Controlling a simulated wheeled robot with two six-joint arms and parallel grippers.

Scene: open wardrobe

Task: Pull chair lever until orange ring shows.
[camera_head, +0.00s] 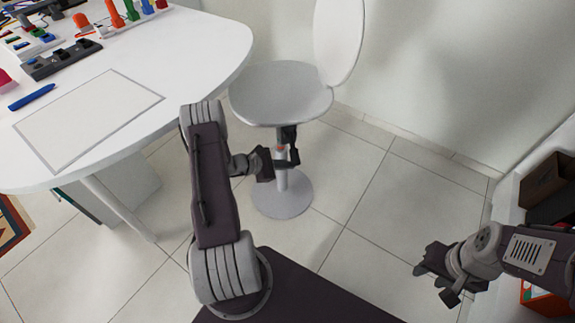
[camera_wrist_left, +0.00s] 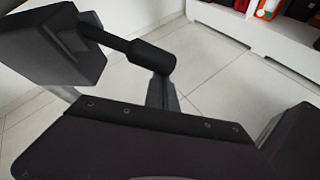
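The white chair (camera_head: 282,95) has a round seat, a tall backrest and a stem on a round grey base (camera_head: 282,197). My left gripper (camera_head: 283,158) is at the stem just under the seat. A small orange-red patch (camera_head: 281,149) shows on the stem there. In the left wrist view the dark lever (camera_wrist_left: 150,57) reaches out from a dark block (camera_wrist_left: 60,42). A grey finger-like part rises to the lever's thick end; whether it grips or only touches, I cannot tell. My right gripper (camera_head: 438,282) is open and empty, away from the chair at the right.
A white table (camera_head: 205,45) at the left carries a framed sheet (camera_head: 88,115), a blue pen (camera_head: 32,97) and several colourful pieces. A white shelf unit (camera_head: 510,205) stands at the right. Tiled floor (camera_head: 375,215) is clear between the chair and my right arm.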

